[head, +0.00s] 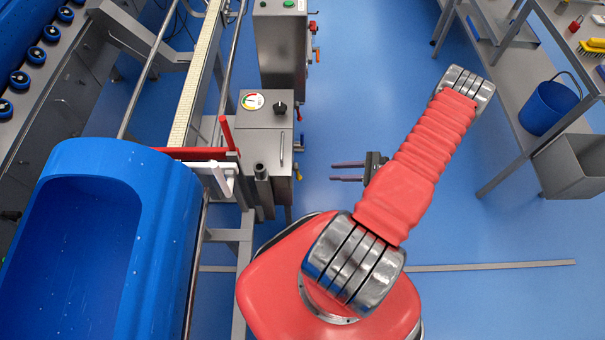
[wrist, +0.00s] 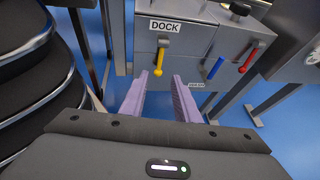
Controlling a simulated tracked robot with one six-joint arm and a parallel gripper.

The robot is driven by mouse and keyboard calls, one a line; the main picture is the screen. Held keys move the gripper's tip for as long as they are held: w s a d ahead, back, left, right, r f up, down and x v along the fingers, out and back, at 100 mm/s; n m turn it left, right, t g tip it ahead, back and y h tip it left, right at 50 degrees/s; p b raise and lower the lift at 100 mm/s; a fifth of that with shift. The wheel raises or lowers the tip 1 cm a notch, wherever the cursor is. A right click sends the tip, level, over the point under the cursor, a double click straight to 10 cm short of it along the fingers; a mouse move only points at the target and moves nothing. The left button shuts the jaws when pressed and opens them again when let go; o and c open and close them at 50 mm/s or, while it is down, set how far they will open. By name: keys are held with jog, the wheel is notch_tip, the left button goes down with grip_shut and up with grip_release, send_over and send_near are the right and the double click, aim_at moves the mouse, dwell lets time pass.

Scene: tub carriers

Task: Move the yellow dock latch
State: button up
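The yellow dock latch (wrist: 161,57) hangs from a pivot on a grey steel panel, just under a DOCK label (wrist: 166,26). It points down, leaning slightly left at its lower end. In the head view a small yellow-orange handle (head: 298,174) on the side of the steel cabinet appears to be the same latch. My gripper (head: 334,171) is open, with two purple fingers apart and nothing between them. In the wrist view its fingertips (wrist: 160,76) point at the panel on either side of the latch's lower end, apparently still short of it.
A blue handle (wrist: 215,68) and a red handle (wrist: 252,59) sit right of the latch on the same cabinet. A large blue tub (head: 170,230) stands left. A bench with a blue bucket (head: 548,104) is at right.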

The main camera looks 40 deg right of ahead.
aim_at(298, 173)
jog(key=shift+s+f, duration=0.1)
jog(key=shift+f, duration=0.15)
jog(key=shift+a, duration=0.1)
jog(key=x, duration=1.3)
jog(key=shift+w, duration=0.35)
jog(key=shift+a+f, duration=0.1)
jog(key=shift+c, duration=0.6)
grip_shut()
jog(key=shift+a, duration=0.1)
